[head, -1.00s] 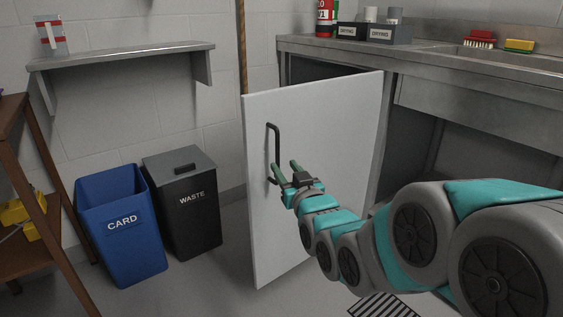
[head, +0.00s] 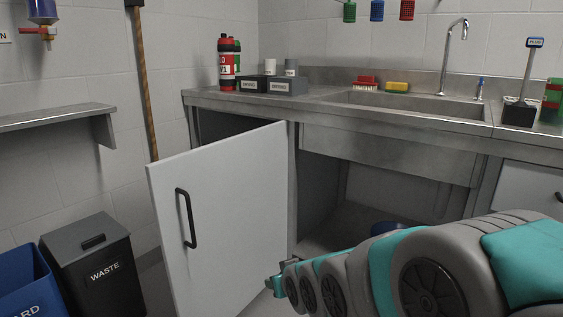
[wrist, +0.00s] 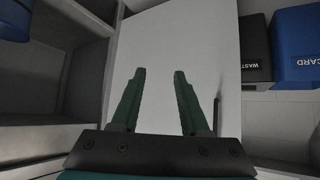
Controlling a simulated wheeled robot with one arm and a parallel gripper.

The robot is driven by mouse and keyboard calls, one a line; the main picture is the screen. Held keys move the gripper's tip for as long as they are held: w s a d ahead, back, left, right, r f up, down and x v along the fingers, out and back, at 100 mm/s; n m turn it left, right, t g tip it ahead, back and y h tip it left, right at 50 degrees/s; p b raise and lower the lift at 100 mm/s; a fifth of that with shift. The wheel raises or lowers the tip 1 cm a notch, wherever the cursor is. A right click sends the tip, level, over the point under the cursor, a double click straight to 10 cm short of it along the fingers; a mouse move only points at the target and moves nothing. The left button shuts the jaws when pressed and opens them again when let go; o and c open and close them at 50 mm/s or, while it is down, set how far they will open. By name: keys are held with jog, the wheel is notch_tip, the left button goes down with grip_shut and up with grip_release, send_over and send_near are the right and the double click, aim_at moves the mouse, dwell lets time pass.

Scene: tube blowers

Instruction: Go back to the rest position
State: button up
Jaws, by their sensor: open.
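My gripper (head: 274,287) is low in front of the open white cabinet door in the head view, to the right of the door's black handle. In the wrist view my gripper (wrist: 158,100) has its two green fingers apart with nothing between them. The cabinet door (head: 235,215) stands swung open, and its white face also fills the middle of the wrist view (wrist: 180,40). The black handle (head: 187,218) is free of my fingers. In the wrist view the handle (wrist: 217,115) shows edge-on, right of the fingers.
The grey waste bin (head: 95,265) and blue card bin (head: 25,285) stand left of the door. The steel counter (head: 330,104) holds a red bottle (head: 226,65), small boxes and brushes.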

jog(key=s+d+m+g+h+p, duration=0.25)
jog(key=s+d+g, duration=0.35)
jog(key=s+d, duration=0.75)
jog(key=s+d+m+g+p, duration=0.1)
jog(key=s+g, duration=0.1)
jog(key=s, duration=0.7)
jog(key=s+d+r+m+g+h+p, duration=0.1)
jog(key=s+g, duration=0.2)
jog(key=s, duration=0.5)
jog(key=shift+s+d+r, duration=0.15)
jog(key=shift+s+r, duration=0.1)
jog(key=shift+s, duration=0.1)
